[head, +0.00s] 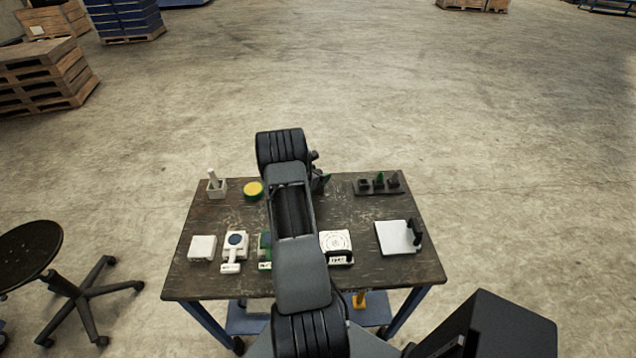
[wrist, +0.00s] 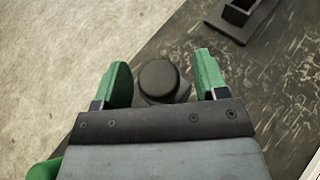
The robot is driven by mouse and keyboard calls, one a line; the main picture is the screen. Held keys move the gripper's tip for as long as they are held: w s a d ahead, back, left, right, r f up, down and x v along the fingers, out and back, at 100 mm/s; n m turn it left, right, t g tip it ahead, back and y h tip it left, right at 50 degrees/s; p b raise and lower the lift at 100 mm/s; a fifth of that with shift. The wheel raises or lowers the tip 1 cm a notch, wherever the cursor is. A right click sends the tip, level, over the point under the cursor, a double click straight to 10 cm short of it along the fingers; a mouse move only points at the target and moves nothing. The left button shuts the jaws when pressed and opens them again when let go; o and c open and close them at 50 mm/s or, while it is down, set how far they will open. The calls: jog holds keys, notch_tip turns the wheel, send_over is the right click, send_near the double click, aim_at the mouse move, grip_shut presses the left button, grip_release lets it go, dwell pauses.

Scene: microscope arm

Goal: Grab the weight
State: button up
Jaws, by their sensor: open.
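A dark round cylinder, which looks like the weight (wrist: 159,80), stands on the table in the wrist view. My gripper (wrist: 161,62) is open, with one green finger on each side of the weight. Gaps show between the fingers and the weight, so neither finger visibly touches it. In the head view my gripper (head: 322,178) is at the far side of the table, mostly hidden by my arm. I cannot make out the weight in that view.
A black holder (head: 379,188) stands right of my gripper; part of it also shows in the wrist view (wrist: 240,20). White devices (head: 203,248) line the front of the dark table (head: 215,290).

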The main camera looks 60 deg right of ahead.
grip_shut()
dwell(0.6)
jog(key=shift+r, duration=0.1)
dwell(0.4)
